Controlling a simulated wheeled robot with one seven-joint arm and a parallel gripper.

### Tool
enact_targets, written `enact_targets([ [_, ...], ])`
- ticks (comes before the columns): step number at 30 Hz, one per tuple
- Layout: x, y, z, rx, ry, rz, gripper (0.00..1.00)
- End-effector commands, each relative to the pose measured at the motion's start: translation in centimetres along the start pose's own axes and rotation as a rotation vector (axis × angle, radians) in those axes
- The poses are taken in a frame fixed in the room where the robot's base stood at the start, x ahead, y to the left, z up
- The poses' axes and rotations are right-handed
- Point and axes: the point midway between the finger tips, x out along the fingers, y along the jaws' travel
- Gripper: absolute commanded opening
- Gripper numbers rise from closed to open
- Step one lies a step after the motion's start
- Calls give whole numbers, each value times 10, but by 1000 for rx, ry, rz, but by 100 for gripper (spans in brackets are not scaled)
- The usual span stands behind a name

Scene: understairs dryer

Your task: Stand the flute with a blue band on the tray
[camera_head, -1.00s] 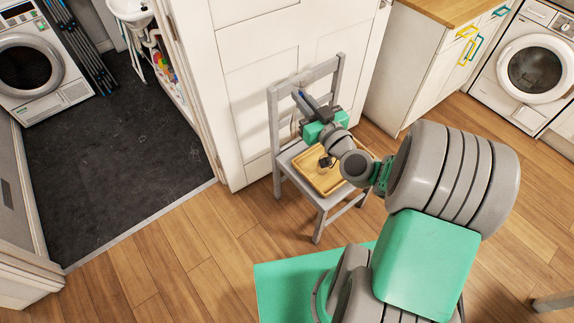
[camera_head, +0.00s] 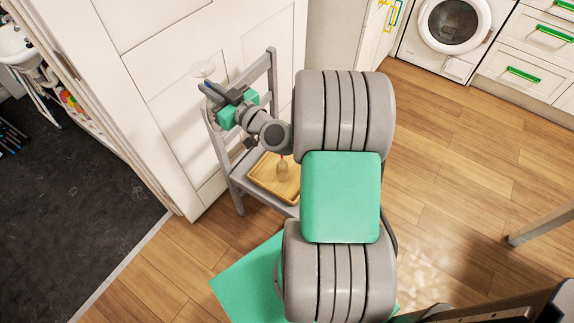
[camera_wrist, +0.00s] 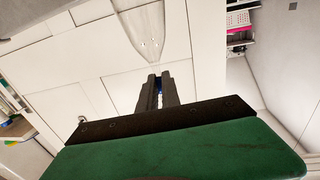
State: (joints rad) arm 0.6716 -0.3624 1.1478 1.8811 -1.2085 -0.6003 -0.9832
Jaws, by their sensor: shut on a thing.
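The flute with a blue band (camera_wrist: 146,32) is clear glass, with its bowl beyond my fingertips in the wrist view. My gripper (camera_wrist: 158,92) is shut on its narrow part, where some blue shows between the fingers. In the head view my gripper (camera_head: 207,91) is up by the chair's backrest, above and left of the tray, and the flute's pale round outline (camera_head: 203,69) shows faintly above the fingertips. The wooden tray (camera_head: 262,181) lies on the chair seat, apart from the flute. The flute's far end is hard to make out.
Another clear glass (camera_head: 283,169) is on the tray, towards its right side. The grey chair (camera_head: 238,174) stands against the white panelled wall (camera_head: 150,60); its backrest rises beside my gripper. My arm covers part of the chair's right side.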

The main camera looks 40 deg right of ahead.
Motion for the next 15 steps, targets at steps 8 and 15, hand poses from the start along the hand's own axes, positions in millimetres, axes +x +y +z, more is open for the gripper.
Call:
enact_targets([
  [8,-14,146,144,0,-2,222,0],
  [15,-54,264,240,1,0,404,0],
])
